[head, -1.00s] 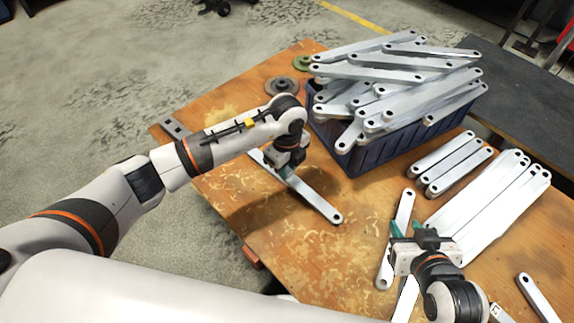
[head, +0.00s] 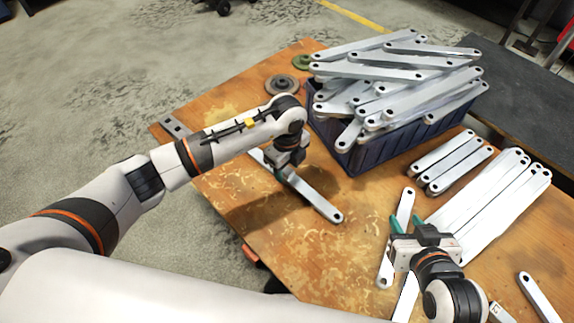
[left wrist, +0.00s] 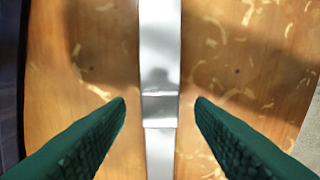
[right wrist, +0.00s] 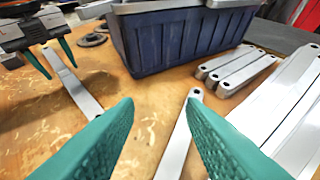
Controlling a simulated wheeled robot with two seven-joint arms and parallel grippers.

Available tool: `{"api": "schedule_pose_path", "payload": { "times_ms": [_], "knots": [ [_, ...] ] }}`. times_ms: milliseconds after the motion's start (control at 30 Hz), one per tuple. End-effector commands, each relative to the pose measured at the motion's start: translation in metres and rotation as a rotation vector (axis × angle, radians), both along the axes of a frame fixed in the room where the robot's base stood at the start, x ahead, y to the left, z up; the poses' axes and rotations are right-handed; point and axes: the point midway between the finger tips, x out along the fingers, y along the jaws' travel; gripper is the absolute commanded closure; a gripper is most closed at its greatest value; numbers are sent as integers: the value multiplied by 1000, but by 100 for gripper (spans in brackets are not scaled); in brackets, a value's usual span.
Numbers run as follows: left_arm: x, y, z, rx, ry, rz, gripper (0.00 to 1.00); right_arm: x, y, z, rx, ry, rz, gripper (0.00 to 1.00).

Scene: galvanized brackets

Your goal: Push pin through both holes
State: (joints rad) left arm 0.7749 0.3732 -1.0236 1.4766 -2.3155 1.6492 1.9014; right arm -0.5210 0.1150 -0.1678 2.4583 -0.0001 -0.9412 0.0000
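A galvanized bracket strip (head: 318,198) with a hole at its near end lies on the wooden table under my left gripper (head: 281,176). In the left wrist view the strip (left wrist: 160,55) runs between the open fingers, apart from both. A crosswise step on it looks like an overlap of two pieces; I cannot tell for sure. My right gripper (head: 407,222) is open and empty beside another bracket (head: 404,208). In the right wrist view this bracket (right wrist: 181,140) lies beyond and between the fingers.
A dark blue crate (head: 375,157) heaped with brackets stands at the back. Short brackets (head: 450,163) and a row of long ones (head: 490,200) lie on the right. Round discs (head: 281,86) sit near the back edge. The table's front middle is clear.

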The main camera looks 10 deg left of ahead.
Motion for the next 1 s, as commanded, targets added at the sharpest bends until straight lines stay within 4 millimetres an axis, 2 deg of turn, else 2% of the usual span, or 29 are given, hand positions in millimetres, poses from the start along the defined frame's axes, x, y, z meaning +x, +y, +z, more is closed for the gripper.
{"api": "schedule_pose_path", "payload": {
  "times_ms": [233,367,533,700,867,1000],
  "knots": [
    [0,0,0,1,1,0,52,0,-1,0,-3,-1,1,64],
    [0,0,7,-1,-1,0,52,-3,-2,-1,-9,26,-1,64],
    [1,0,34,-1,-4,0,52,-26,-11,-17,-44,188,-15,64],
    [1,0,68,0,-4,-1,52,-60,-23,-34,-88,395,-31,64],
    [1,0,95,-1,-3,-1,52,-89,-33,-44,-122,556,-43,64],
    [1,0,113,-1,-2,0,52,-103,-36,-45,-135,626,-48,64]
  ]
}}
